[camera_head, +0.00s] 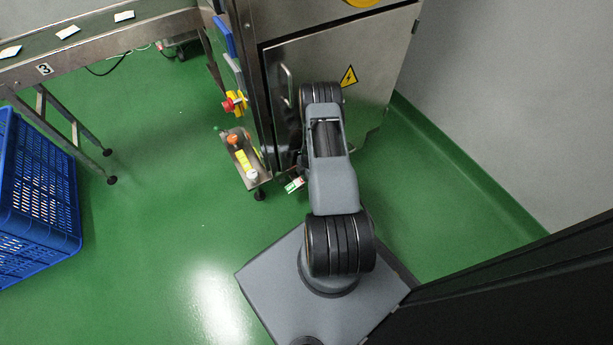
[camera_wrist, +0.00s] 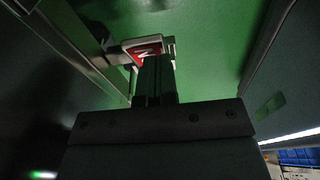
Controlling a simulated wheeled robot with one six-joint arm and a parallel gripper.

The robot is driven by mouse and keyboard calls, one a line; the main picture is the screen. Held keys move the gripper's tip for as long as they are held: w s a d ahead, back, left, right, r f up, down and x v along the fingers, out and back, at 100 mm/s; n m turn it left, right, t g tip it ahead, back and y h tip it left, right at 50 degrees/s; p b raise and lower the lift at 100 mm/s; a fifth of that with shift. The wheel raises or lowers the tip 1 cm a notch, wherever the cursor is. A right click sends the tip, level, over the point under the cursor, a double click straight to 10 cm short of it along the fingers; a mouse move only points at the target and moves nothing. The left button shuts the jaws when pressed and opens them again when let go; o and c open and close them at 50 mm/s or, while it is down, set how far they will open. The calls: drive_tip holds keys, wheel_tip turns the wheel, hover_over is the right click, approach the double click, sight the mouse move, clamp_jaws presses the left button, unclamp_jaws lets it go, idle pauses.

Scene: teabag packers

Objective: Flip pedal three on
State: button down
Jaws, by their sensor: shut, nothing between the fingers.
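My gripper (camera_wrist: 154,72) is shut and points down toward the green floor in the wrist view. A small red and white piece (camera_wrist: 141,48), which may be the pedal, shows at the fingertips and is partly hidden by them. I cannot tell whether they touch. In the head view a small white, green and red piece (camera_head: 294,185) lies low beside the machine cabinet, left of my arm, and is likely the same thing. My gripper is hidden under the arm there. No pedal number or on/off position can be read.
A steel cabinet (camera_head: 375,70) with a door handle stands ahead. A low metal tray (camera_head: 262,179) with bottles is to its left, below a red and yellow switch (camera_head: 234,103). A conveyor (camera_head: 120,38) marked 3 and a blue crate (camera_head: 35,200) stand left. Green floor between is clear.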

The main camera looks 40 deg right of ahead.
drive_tip(key=shift+d+f+b, duration=0.25)
drive_tip(key=shift+f+b, duration=0.05)
drive_tip(key=shift+b, duration=0.3)
drive_tip(key=d+f+b, duration=0.1)
drive_tip(key=b, duration=0.3)
drive_tip(key=shift+s+d+f, duration=0.15)
drive_tip(key=shift+d+f, duration=0.15)
drive_tip(key=shift+f, duration=0.1)
drive_tip(key=shift+f+b, duration=0.1)
drive_tip(key=shift+b, duration=0.35)
drive_tip(key=shift+d, duration=0.1)
drive_tip(key=s+d+r+p, duration=0.1)
drive_tip(key=d+r+p, duration=0.4)
drive_tip(key=d+r, duration=0.3)
wheel_tip(320, 180, up, 3)
idle(0.4)
drive_tip(key=shift+s, duration=0.15)
idle(0.4)
